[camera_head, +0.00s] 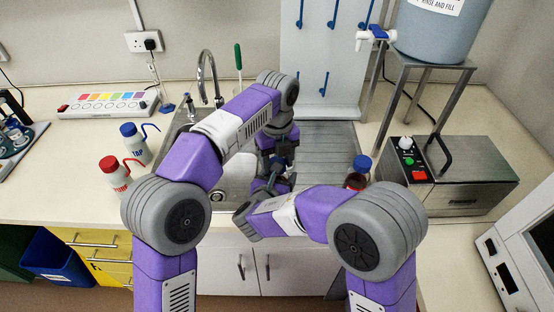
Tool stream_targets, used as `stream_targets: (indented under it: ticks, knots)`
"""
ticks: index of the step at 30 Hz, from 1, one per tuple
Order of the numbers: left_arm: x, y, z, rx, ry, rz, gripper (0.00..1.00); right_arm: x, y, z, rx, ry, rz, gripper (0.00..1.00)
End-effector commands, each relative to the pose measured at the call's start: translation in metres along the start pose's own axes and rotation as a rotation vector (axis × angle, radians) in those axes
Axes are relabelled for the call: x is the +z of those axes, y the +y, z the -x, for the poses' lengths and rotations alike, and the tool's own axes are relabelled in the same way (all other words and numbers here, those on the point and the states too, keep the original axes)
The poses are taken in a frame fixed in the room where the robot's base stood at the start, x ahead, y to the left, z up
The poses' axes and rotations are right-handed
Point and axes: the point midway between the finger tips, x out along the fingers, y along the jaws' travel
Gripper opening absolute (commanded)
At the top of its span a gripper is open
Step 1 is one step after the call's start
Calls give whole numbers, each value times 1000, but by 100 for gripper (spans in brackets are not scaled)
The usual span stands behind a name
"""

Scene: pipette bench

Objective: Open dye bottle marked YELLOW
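No label reading YELLOW is legible in the head view. A bottle with a blue cap (362,163) and dark red contents stands at the right of the drainer, partly behind my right arm. My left gripper (280,163) points down over the front of the sink area. My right gripper (271,184) is just below it, and the two are close together. A small blue part shows between them; I cannot tell whether it is a bottle cap. The arms hide most of both grippers, so I cannot tell whether their fingers are open or shut.
A red-capped wash bottle (115,176) and a blue-capped one (134,147) stand left of the sink (236,183). A metal bath (446,178) stands at right near a steel stand (431,62). The ribbed drainer (330,148) looks clear in its middle.

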Motion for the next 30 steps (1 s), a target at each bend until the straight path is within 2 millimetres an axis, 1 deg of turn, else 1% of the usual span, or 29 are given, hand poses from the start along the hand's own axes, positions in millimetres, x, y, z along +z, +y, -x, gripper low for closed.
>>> stream_targets:
  ticks: [1, 8, 11, 19, 28, 29, 30]
  knots:
    - [0, 0, 0, 0, 0, 0, 48, 0, 0, 0, 0, -1, 0, 0]
    - [0, 0, 0, 0, 0, 0, 12, 0, 0, 0, 0, -1, 0, 0]
    - [0, 0, 0, 0, 0, 18, 12, 0, 0, 0, 0, -1, 0, 0]
    - [0, 0, 0, 0, 0, 267, 12, 0, 0, 0, 0, -1, 0, 0]
    - [0, 0, 0, 0, 0, 289, 12, 0, 0, 0, 0, -1, 0, 0]
    - [0, 0, 0, 0, 0, 289, 51, 0, 0, 0, 0, -1, 0, 0]
    - [0, 0, 0, 0, 0, 289, 57, 0, 0, 0, 0, -1, 0, 0]
